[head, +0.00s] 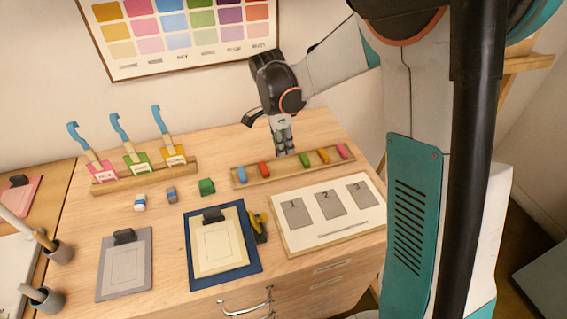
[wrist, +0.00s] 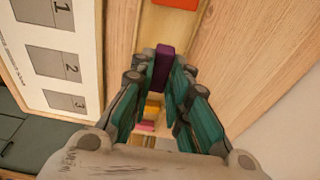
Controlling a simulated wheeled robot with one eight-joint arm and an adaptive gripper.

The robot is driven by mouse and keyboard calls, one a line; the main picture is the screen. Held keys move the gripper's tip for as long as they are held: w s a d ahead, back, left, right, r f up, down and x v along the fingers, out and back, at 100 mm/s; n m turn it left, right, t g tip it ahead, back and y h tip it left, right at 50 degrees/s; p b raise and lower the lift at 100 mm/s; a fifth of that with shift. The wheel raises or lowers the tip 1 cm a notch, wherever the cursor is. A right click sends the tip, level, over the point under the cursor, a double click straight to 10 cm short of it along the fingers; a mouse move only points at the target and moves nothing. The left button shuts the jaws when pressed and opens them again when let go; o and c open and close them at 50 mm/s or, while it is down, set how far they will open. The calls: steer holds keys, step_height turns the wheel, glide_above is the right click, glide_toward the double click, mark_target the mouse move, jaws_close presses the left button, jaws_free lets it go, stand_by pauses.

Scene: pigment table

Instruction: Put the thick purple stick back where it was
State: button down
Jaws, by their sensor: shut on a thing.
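My gripper (head: 284,148) points down over the back of the table, above the long wooden tray (head: 290,177). In the wrist view its two fingers (wrist: 166,84) are shut on the purple stick (wrist: 163,62), which sticks out past the fingertips. The stick is over the tray, in the gap between the red stick (head: 264,169) and the green stick (head: 305,160). I cannot tell whether it touches the tray's floor. In the head view the fingers largely hide it. The tray also holds a blue stick (head: 242,175), a yellow stick (head: 323,156) and a pink stick (head: 342,151).
A board with numbered grey squares (head: 345,226) lies in front of the tray. A green block (head: 207,187) and two small erasers (head: 140,203) are to the left. A rack with blue-handled tools (head: 150,180) stands behind them. Clipboards (head: 250,262) lie near the front edge.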

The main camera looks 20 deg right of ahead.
mark_target(284, 167)
step_height(284, 167, down, 6)
steer(key=shift+f+b, duration=0.1)
steer(key=shift+b, duration=0.8)
steer(key=c, duration=1.5)
jaws_free()
steer(key=shift+c, duration=0.2)
steer(key=shift+r, duration=0.2)
